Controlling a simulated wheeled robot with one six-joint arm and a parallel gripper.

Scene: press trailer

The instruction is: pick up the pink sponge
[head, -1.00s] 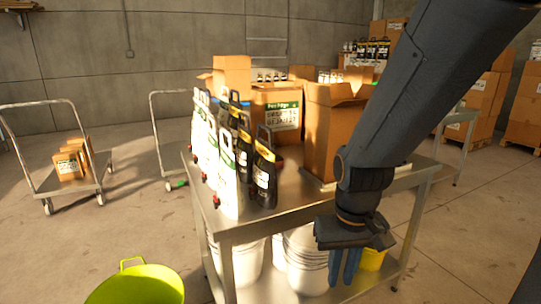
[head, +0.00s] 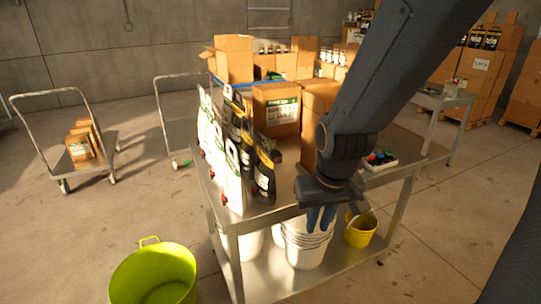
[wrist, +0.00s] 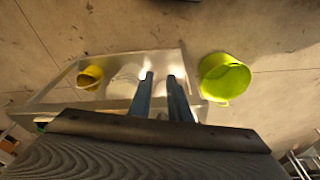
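I cannot make out a pink sponge in either view. My gripper (head: 320,220) hangs with its blue fingers pointing down at the front edge of the steel table (head: 262,216). In the wrist view my gripper (wrist: 160,76) shows two fingers apart with nothing between them. A white tray (head: 392,166) with small red, blue, green and dark items lies on the table to the right of my arm. The items are too small to name, and my arm hides part of the tabletop.
Black and white jugs (head: 264,175) and cardboard boxes (head: 277,112) crowd the tabletop. White buckets (head: 306,250) and a yellow bucket (head: 360,230) stand on the lower shelf. A lime tub (head: 153,275) and a trolley (head: 108,168) stand at left.

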